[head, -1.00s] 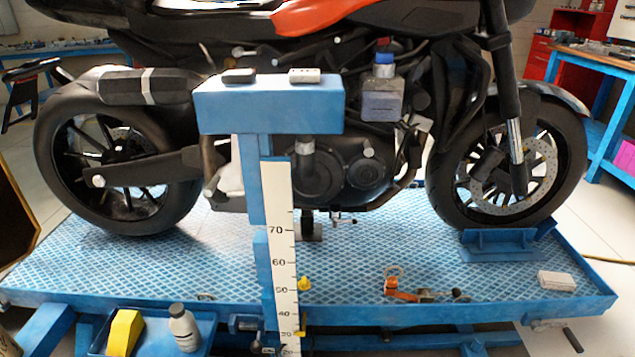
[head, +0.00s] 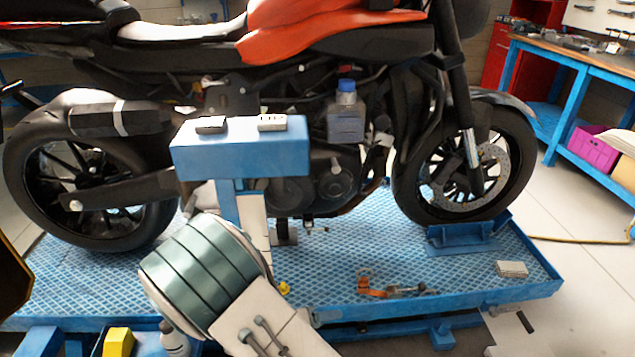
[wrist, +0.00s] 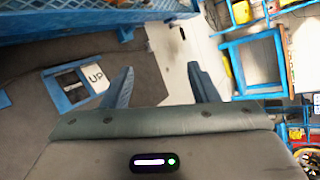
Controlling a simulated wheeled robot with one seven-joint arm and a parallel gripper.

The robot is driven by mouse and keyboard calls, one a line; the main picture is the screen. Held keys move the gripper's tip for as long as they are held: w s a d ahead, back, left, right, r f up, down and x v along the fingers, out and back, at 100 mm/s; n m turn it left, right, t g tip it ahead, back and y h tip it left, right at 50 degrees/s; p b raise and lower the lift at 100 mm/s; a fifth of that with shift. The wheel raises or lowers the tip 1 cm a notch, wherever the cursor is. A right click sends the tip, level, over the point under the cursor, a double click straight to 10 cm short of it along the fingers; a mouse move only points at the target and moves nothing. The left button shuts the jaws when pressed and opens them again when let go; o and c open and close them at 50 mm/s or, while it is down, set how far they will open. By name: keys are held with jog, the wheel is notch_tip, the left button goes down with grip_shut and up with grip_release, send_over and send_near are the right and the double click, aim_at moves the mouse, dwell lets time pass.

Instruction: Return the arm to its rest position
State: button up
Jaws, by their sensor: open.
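My gripper (wrist: 159,78) shows in the wrist view with its two blue fingers apart and nothing between them. In the head view the gripper itself is out of sight. Part of my arm (head: 210,275), a teal banded joint and a pale link, stands at the bottom centre in front of the blue lift platform (head: 330,262). It hides part of the platform's front edge and the lower part of the blue stand (head: 240,158).
A motorcycle (head: 340,35) stands on the platform. Two small blocks lie on the stand, with a blue-capped bottle (head: 346,120) to its right. A blue frame (wrist: 252,62) and a panel marked UP (wrist: 93,78) show in the wrist view.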

jog(key=s+d+r+n+g+y+p, duration=0.1)
jog(key=s+d+r+n+y+p, duration=0.2)
jog(key=r+n, duration=0.9)
jog(key=s+d+r+n+g+y+p, duration=0.1)
jog(key=s+d+r+n+y+p, duration=0.3)
jog(key=r+n, duration=0.7)
jog(key=s+d+r+n+g+y+p, duration=0.1)
jog(key=s+d+r+n+y+p, duration=0.3)
jog(key=r+n+p, duration=0.4)
notch_tip(320, 180, up, 8)
jog(key=s+d+n, duration=0.1)
jog(key=d+n, duration=0.1)
jog(key=n, duration=0.2)
jog(key=shift+s+d+n+p, duration=0.3)
jog(key=shift+d+p, duration=0.1)
